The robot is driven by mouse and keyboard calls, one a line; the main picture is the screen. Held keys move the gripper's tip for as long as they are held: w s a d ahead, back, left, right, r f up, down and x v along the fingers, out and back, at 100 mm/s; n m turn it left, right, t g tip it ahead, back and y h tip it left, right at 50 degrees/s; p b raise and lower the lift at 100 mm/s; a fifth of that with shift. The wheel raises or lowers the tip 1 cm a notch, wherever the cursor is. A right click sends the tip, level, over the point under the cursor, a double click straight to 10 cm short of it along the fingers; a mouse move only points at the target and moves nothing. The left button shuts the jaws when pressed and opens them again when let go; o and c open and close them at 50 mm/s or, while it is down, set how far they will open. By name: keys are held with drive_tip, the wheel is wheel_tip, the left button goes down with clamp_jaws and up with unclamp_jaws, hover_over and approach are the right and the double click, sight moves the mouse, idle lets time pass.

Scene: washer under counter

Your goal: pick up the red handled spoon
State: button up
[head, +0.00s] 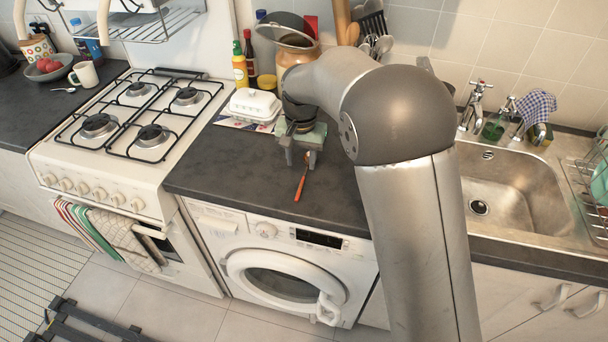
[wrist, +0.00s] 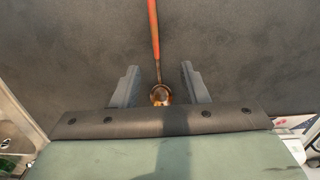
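The red handled spoon (head: 301,182) lies on the dark countertop (head: 250,165) above the washing machine, its handle pointing toward the front edge. In the wrist view the spoon's orange-red handle (wrist: 154,30) runs to the top edge, and its shiny bowl (wrist: 160,95) sits between the finger tips. My gripper (head: 301,160) is over the counter at the bowl end of the spoon. In the wrist view my gripper (wrist: 159,82) is open, with a finger on each side of the bowl and a gap on both sides. I cannot tell the exact height above the counter.
A white butter dish (head: 254,103) stands left of my gripper on a patterned mat. Bottles (head: 240,66) and a copper-coloured pot (head: 294,55) are behind. The gas stove (head: 135,120) is left, the sink (head: 510,195) right. The counter's front left is clear.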

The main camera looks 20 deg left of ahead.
sight(303, 179)
drive_tip(key=f, duration=0.2)
drive_tip(key=f+p, duration=0.1)
drive_tip(key=f, duration=0.2)
drive_tip(key=shift+s+d+f+p, duration=0.15)
drive_tip(key=shift+s+d+p, duration=0.05)
drive_tip(key=shift+p, duration=0.1)
clamp_jaws()
